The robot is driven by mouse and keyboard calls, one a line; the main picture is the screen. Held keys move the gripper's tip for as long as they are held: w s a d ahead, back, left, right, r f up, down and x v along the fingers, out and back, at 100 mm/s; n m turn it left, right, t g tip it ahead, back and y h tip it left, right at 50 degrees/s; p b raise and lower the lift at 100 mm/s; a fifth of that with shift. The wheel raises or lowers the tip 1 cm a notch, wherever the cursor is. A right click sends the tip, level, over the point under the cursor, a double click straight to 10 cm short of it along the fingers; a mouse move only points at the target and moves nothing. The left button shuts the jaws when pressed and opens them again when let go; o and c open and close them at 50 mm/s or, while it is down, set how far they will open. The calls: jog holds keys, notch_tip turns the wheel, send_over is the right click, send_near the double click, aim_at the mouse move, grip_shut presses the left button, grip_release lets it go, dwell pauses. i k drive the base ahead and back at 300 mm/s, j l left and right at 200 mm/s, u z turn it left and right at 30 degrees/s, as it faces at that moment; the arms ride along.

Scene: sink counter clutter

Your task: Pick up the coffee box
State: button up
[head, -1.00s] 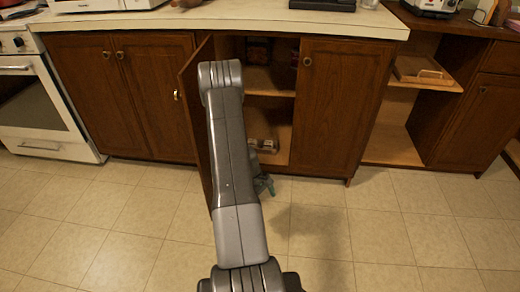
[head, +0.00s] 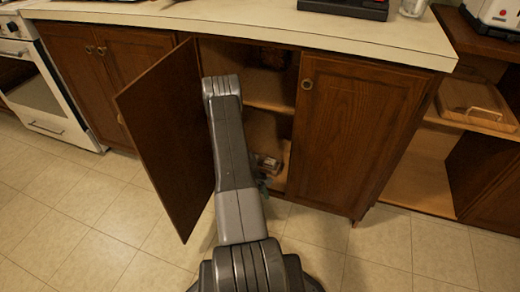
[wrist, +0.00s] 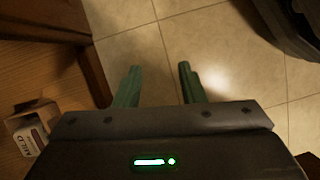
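A small box with a white label (wrist: 30,130) lies at the left edge of the wrist view, on the wooden floor of the open cabinet. A small pale and brown item (head: 266,163) shows there in the head view, probably the same box; I cannot confirm it is the coffee box. A dark package (head: 272,57) sits on the upper shelf, too dim to identify. My gripper (wrist: 160,70) is open and empty, its green fingers over floor tiles, to the right of the labelled box. My arm hides most of it in the head view.
The cabinet's left door (head: 170,135) stands open beside my arm; the right door (head: 355,130) is shut. A shelf (head: 270,100) divides the cabinet. The counter (head: 240,22) runs above. Open shelving with a wooden tray (head: 475,105) is at right. Tiled floor is clear in front.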

aim_at(274, 173)
jog(key=i+l+u, duration=0.15)
jog(key=i, duration=0.3)
jog(key=i+l+u, duration=0.2)
jog(key=i+l, duration=0.15)
jog(key=i, duration=0.15)
